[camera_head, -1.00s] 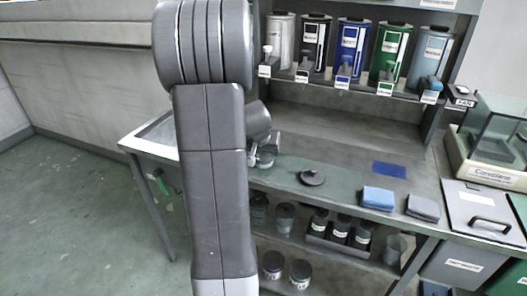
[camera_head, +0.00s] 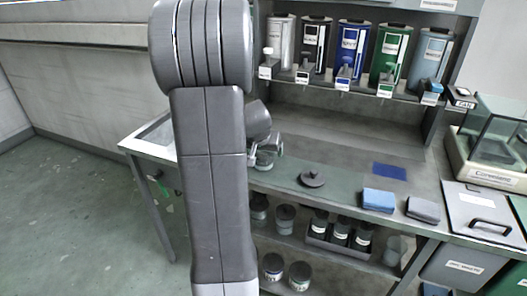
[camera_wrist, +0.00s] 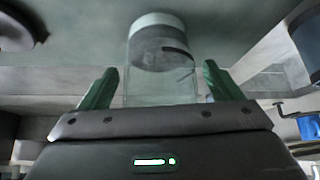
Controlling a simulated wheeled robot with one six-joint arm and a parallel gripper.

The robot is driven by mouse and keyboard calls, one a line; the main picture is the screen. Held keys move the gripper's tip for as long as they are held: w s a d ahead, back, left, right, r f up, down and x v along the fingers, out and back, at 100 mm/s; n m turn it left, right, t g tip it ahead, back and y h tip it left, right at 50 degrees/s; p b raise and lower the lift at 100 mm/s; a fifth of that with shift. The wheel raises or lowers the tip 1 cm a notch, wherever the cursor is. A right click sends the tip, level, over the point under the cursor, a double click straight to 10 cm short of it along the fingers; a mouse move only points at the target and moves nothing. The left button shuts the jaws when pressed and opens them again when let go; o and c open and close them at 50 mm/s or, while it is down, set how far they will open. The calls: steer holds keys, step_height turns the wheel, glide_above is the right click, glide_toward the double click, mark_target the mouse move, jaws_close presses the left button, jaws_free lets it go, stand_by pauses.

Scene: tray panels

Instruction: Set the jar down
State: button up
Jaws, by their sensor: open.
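The clear glass jar (camera_head: 265,161) stands on the counter, just right of my arm. In the wrist view the jar (camera_wrist: 160,62) shows between my two green-lined fingers, with a pale band at its far end and dark grey inside. My gripper (camera_head: 270,146) is open around it, and in the wrist view (camera_wrist: 160,85) a gap shows between the jar and each finger. My arm hides part of the counter to the left of the jar.
A dark round lid with a knob (camera_head: 312,179) lies right of the jar. A blue mat (camera_head: 390,171), a blue cloth (camera_head: 378,200) and a grey cloth (camera_head: 423,208) lie further right. Labelled dispensers (camera_head: 351,52) line the shelf behind. The counter behind the lid is clear.

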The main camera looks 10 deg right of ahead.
steer(key=v, duration=1.1)
